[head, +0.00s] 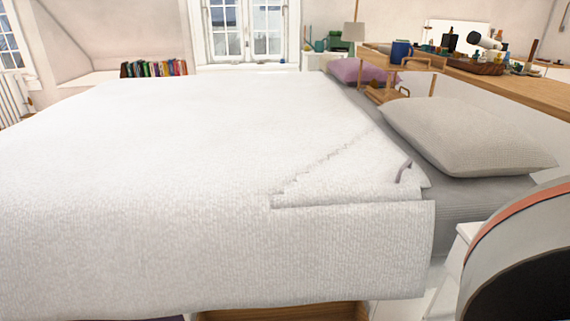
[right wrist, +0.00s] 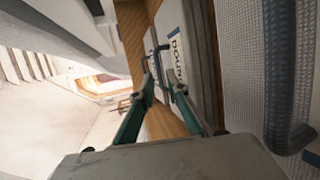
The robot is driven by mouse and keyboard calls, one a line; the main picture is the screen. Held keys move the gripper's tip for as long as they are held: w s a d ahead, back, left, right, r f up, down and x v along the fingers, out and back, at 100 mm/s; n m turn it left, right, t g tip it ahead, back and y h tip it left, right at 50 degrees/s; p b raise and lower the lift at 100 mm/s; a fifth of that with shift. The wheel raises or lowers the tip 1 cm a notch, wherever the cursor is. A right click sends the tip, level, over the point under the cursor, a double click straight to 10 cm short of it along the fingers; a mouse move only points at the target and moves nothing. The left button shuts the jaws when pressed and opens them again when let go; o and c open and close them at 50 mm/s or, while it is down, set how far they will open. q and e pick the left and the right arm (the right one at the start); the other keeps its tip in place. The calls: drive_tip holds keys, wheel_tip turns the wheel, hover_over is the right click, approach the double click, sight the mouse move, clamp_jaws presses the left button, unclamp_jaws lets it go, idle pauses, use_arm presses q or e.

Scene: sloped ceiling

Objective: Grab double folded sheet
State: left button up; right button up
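The white textured sheet (head: 180,170) covers most of the bed in the head view. Its edge near the pillows is folded over at the right, with a jagged fold line and a flap (head: 350,188) lying flat on top. A small grey-purple curved strip (head: 404,170) shows at the flap's right end. My right gripper (right wrist: 160,75) shows only in the right wrist view, with its two fingers apart and no sheet seen between them. My left gripper is in neither view.
A grey pillow (head: 465,135) and a purple pillow (head: 358,72) lie at the bed's right side. A cluttered wooden shelf (head: 515,88) runs behind. A curved grey, orange-edged shape (head: 500,225) blocks the lower right.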

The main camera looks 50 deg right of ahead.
drive_tip(key=x, duration=0.4)
drive_tip(key=shift+w+a+b, duration=0.25)
drive_tip(key=shift+w+b, duration=0.05)
drive_tip(key=shift+b, duration=0.1)
drive_tip(key=shift+w, duration=0.1)
clamp_jaws()
